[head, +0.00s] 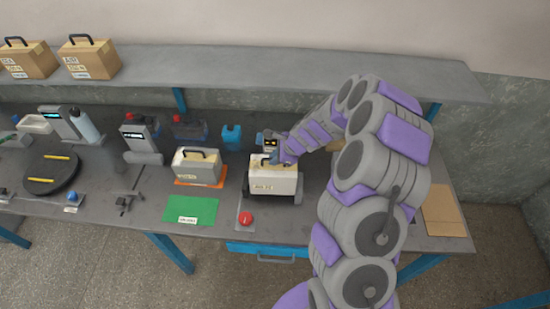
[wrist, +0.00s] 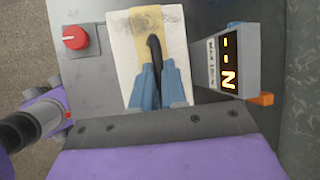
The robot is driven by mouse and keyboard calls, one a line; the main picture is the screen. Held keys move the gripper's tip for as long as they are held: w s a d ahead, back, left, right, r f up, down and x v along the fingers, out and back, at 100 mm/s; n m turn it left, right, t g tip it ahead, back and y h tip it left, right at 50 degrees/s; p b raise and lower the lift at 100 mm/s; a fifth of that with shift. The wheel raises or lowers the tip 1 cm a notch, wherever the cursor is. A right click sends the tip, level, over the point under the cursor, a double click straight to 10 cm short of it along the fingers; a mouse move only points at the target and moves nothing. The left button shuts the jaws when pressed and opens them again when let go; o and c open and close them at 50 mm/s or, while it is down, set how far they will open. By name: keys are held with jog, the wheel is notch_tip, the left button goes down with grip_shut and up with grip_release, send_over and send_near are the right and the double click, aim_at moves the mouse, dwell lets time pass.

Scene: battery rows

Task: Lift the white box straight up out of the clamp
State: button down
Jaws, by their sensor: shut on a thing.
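The white box (head: 274,182) with a tan top strip stands upright in the grey clamp (head: 299,194) on the bench. The white box (wrist: 122,55) also shows in the wrist view, with its black handle (wrist: 154,48) running up the middle. My gripper (head: 284,160) is above the box. In the wrist view, the blue fingers of my gripper (wrist: 158,76) are shut on the black handle. The fingers hide the near part of the handle. Whether the box's bottom touches the clamp's base cannot be seen.
A display unit (wrist: 228,62) stands close to the box's right side in the wrist view. A red button (head: 246,218) sits in front. Left are another box (head: 197,165) on an orange tray (head: 188,184) and a green mat (head: 191,211). A shelf (head: 260,72) runs behind.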

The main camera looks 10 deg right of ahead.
jog(key=shift+r+p, duration=1.85)
jog(key=shift+r, duration=0.65)
